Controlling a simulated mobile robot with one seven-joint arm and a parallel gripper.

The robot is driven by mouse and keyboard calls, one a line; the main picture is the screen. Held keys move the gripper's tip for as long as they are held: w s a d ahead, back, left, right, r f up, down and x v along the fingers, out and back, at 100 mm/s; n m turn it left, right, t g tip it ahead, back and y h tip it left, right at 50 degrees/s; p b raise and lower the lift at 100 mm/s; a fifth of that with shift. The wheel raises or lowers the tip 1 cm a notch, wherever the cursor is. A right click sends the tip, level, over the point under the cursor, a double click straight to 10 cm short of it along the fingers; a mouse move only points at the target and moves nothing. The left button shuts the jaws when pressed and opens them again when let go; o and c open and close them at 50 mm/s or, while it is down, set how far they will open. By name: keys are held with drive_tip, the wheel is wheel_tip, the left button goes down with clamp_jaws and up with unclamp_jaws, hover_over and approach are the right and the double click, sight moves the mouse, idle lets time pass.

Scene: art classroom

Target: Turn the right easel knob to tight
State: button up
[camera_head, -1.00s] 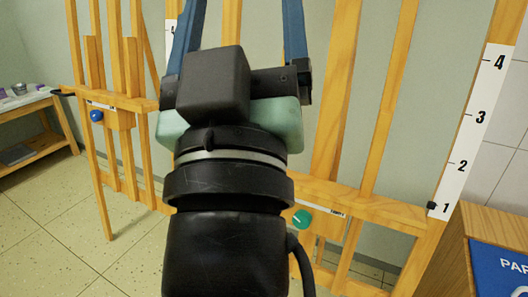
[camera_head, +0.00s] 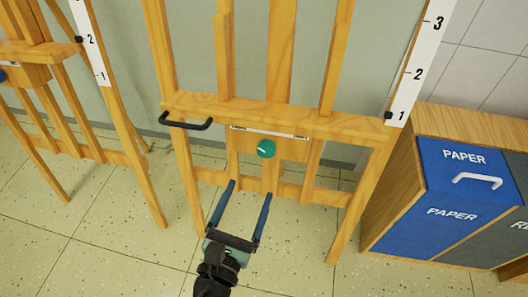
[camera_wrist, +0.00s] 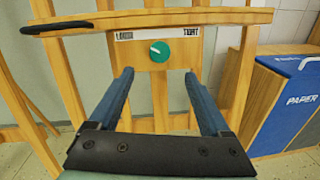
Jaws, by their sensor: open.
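The right easel (camera_head: 285,115) stands in front of me, with a round green knob (camera_head: 266,148) on its lower panel. In the wrist view the knob (camera_wrist: 160,51) sits below a label strip (camera_wrist: 158,34) reading LOOSE at left and TIGHT at right. The white mark on the knob appears to lie on its left side, toward the LOOSE end. My gripper (camera_head: 249,190) is open and empty, with its two blue fingers apart. It is below and in front of the knob, not touching it. In the wrist view the knob shows above and between the fingertips (camera_wrist: 158,74).
A black handle (camera_head: 185,123) sticks out from the easel's left side, at ledge height. Another easel (camera_head: 75,60) with a blue knob (camera_head: 2,76) stands at left. A wooden cabinet with a blue PAPER bin (camera_head: 455,200) stands at right. Tiled floor (camera_head: 110,255) is open in front.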

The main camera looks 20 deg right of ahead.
sight(265, 152)
drive_tip(key=b+x, duration=0.2)
drive_tip(key=x, duration=0.9)
drive_tip(key=shift+w+d, duration=0.1)
drive_tip(key=shift+w, duration=0.1)
drive_tip(key=shift+c, duration=0.4)
clamp_jaws()
